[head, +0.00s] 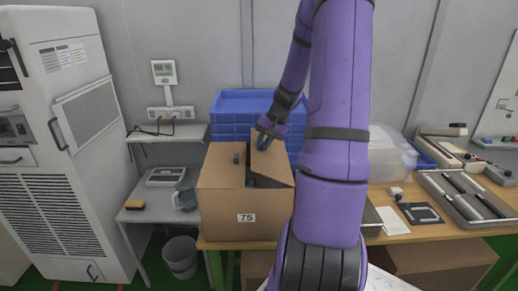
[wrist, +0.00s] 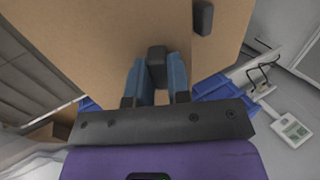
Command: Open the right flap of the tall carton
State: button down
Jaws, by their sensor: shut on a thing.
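The tall carton (head: 238,216) is a brown cardboard box labelled 75, standing on the wooden bench. Its right flap (head: 276,165) is tilted up, with a dark gap under its near edge. The left flap (head: 221,168) looks roughly flat and bears a dark knob (head: 236,158), which seems to be the one off to the upper right in the wrist view (wrist: 203,17). My gripper (head: 263,143) is at the right flap. In the wrist view its blue fingers are shut on a dark knob (wrist: 157,56) on the cardboard. My arm hides the carton's right side.
Blue stacked crates (head: 236,107) stand right behind the carton. A clear plastic bin (head: 392,158) and a tray of tools (head: 462,196) are on the bench to the right. A side table with a jug (head: 185,196) is on the left. Free air lies above the carton's left half.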

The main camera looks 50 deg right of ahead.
jog(key=shift+s+d+r+t+y, duration=0.35)
jog(key=shift+t+y, duration=0.05)
jog(key=s+d+r+t+y, duration=0.1)
jog(key=t, duration=0.1)
jog(key=s+d+r+t+y, duration=0.2)
jog(key=shift+s, duration=0.3)
jog(key=s+d+t+y, duration=0.4)
jog(key=s+d, duration=0.2)
jog(key=s, duration=0.1)
jog(key=shift+f, duration=0.4)
jog(key=shift+a+f, duration=0.1)
jog(key=shift+a, duration=0.05)
jog(key=c, duration=1.1)
grip_release()
jog(key=shift+w, duration=0.15)
jog(key=shift+o, duration=0.2)
